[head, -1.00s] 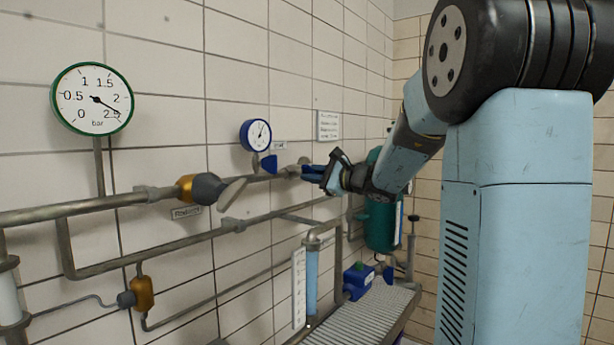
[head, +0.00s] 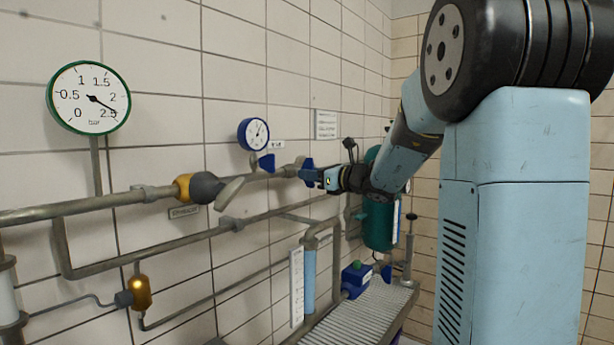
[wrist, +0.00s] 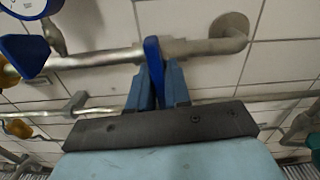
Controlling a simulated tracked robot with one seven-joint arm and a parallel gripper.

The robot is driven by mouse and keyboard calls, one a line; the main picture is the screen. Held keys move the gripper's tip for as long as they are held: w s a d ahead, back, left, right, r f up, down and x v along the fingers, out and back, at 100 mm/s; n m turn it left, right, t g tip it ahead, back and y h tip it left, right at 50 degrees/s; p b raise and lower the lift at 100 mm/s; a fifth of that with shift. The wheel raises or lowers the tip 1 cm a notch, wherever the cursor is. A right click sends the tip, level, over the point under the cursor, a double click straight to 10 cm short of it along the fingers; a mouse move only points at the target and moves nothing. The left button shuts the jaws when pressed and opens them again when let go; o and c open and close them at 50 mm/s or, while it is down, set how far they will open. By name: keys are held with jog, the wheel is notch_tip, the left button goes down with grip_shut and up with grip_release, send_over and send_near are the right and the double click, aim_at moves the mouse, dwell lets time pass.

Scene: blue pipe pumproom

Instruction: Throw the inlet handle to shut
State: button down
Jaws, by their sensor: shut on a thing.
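My gripper (head: 313,174) is at the upper pipe by the wall, with its fingers closed on a blue lever handle (head: 308,165). In the wrist view, the blue handle (wrist: 153,58) stands up between the fingertips (wrist: 161,80), in front of the pipe. The fingers hide its lower part. A second blue handle (head: 267,163) sits to the left on the same pipe, under a small blue-rimmed gauge (head: 253,134). The small labels are too blurred to read, so I cannot confirm by text which handle is the inlet one.
A grey lever valve (head: 212,188) and a green-rimmed gauge (head: 89,97) are on the left. A teal tank (head: 380,215) stands behind my wrist. A blue pump box (head: 356,280) sits on a ribbed bench (head: 370,312) below. A lower pipe runs under the gripper.

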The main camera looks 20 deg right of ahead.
jog(key=shift+a+f+m, duration=0.15)
jog(key=shift+f+m, duration=0.05)
jog(key=shift+m, duration=0.4)
jog(key=c, duration=1.3)
grip_release()
jog(key=shift+c, duration=0.2)
jog(key=shift+o, duration=0.9)
jog(key=shift+r, duration=0.15)
jog(key=v, duration=1.3)
jog(key=shift+s+d, duration=0.3)
